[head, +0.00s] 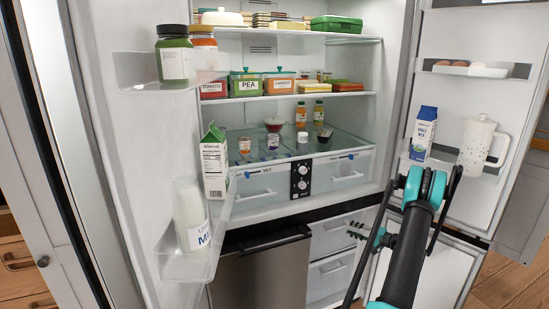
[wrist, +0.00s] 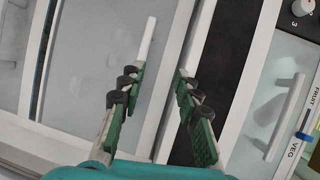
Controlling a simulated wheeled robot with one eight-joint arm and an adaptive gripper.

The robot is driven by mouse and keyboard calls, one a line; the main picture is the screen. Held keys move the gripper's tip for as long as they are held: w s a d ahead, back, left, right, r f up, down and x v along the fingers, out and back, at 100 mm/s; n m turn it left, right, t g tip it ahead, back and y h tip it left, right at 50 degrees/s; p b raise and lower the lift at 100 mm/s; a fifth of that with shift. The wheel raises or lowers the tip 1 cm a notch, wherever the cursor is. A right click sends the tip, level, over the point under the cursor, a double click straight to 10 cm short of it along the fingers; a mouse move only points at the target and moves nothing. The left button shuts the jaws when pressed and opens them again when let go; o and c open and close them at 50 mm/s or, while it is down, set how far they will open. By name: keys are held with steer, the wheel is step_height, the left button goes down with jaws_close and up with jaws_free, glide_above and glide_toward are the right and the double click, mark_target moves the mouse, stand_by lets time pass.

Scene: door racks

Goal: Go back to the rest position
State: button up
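My gripper (head: 356,231) is in front of the lower right drawers of the open fridge, below the crisper drawers. In the wrist view my gripper (wrist: 159,74) has its two green-padded fingers apart, with nothing between them that I can see held. A white bar-shaped handle (wrist: 147,40) appears beyond the left fingertip; I cannot tell whether they touch. My arm reaches in from the lower right of the head view.
The left door (head: 125,130) and right door (head: 455,100) stand open on both sides, carrying jars, cartons and a white pitcher (head: 480,145). Shelves hold containers and bottles. A stainless panel (head: 262,275) is below left. Wooden floor (head: 500,285) shows lower right.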

steer(key=s+a+r+n+g+h, duration=0.2)
steer(key=s+a+r+g+h, duration=0.1)
steer(key=s+a+r, duration=0.5)
steer(key=s+a+r+n+g+h, duration=0.25)
steer(key=s+a+r, duration=0.35)
steer(key=a, duration=0.4)
steer(key=s+a+n+g+h, duration=0.1)
steer(key=s+n+h, duration=0.3)
steer(key=s, duration=2.3)
steer(key=shift+a+f+h, duration=0.3)
steer(key=shift+a+h, duration=0.15)
steer(key=shift+h, duration=0.6)
steer(key=shift+s+d+g, duration=0.1)
steer(key=shift+g, duration=0.15)
